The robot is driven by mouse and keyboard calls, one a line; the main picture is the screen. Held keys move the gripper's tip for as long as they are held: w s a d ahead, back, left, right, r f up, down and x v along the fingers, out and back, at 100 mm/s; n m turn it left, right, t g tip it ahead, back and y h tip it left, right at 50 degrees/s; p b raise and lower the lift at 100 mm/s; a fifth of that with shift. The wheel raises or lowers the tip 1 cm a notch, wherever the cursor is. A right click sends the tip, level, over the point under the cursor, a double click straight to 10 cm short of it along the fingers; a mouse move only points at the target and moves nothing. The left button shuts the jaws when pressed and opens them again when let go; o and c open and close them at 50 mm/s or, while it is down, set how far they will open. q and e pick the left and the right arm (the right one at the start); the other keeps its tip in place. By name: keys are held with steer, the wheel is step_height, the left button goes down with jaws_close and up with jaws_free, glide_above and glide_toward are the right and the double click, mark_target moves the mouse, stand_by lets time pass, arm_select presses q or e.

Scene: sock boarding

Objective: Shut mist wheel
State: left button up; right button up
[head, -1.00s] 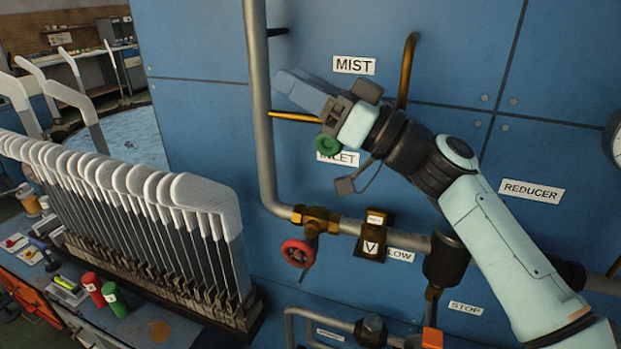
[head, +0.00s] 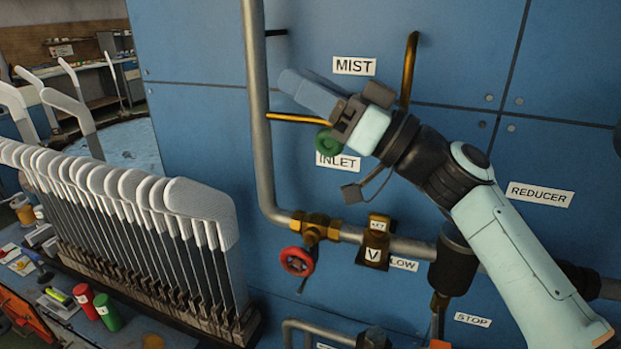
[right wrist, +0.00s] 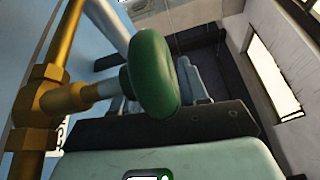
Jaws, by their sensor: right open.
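The green mist wheel (head: 326,142) sits on the blue panel under the MIST label (head: 354,66), beside the INLET label (head: 338,161). My right gripper (head: 290,82) reaches over from the right, and its body covers part of the wheel. In the right wrist view the green wheel (right wrist: 155,74) stands on a brass stem, in front of my right gripper's grey fingers (right wrist: 160,88). The jaws are open. Whether the fingers touch the wheel I cannot tell. My left gripper is not in view.
A grey vertical pipe (head: 257,120) and a brass pipe (head: 409,70) flank the gripper. A red wheel (head: 297,262) and a brass block marked V (head: 375,245) are on the lower pipe. A rack of socked boards (head: 150,210) stands at left.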

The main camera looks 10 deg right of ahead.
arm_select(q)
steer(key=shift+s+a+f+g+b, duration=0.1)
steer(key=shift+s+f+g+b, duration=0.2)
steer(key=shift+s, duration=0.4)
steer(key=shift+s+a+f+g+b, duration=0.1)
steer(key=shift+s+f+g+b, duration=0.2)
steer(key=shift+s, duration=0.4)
arm_select(e)
step_height(320, 180, down, 13)
steer(key=g, duration=0.1)
steer(key=shift+w+r+h, duration=0.15)
steer(key=shift+h, duration=0.25)
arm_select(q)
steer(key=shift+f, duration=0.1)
